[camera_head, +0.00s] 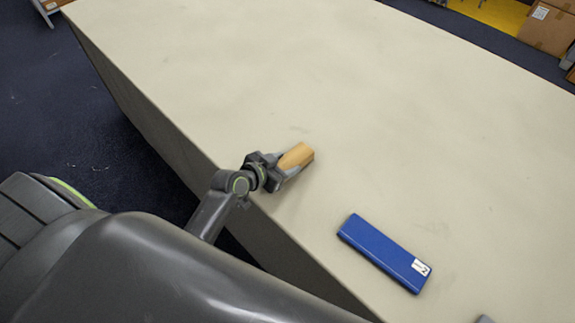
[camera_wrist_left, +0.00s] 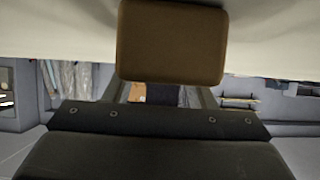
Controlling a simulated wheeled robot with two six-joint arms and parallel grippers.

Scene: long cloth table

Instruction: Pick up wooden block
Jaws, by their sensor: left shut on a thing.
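The wooden block (camera_head: 296,156) is light orange-brown and lies between the fingers of my left gripper (camera_head: 287,165), near the table's left edge in the head view. The gripper is shut on it. In the left wrist view the block (camera_wrist_left: 172,42) shows as a brown, rounded rectangle at the top middle, in front of the gripper body. I cannot tell whether the block touches the cloth or hangs just above it. My right gripper is not clearly seen.
The long pale cloth table (camera_head: 400,110) is mostly bare. A blue flat box (camera_head: 384,252) with a white label lies to the right of and nearer than the block. A small grey piece (camera_head: 485,318) shows at the bottom edge, too little to identify. Cardboard boxes (camera_head: 549,27) stand beyond the table.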

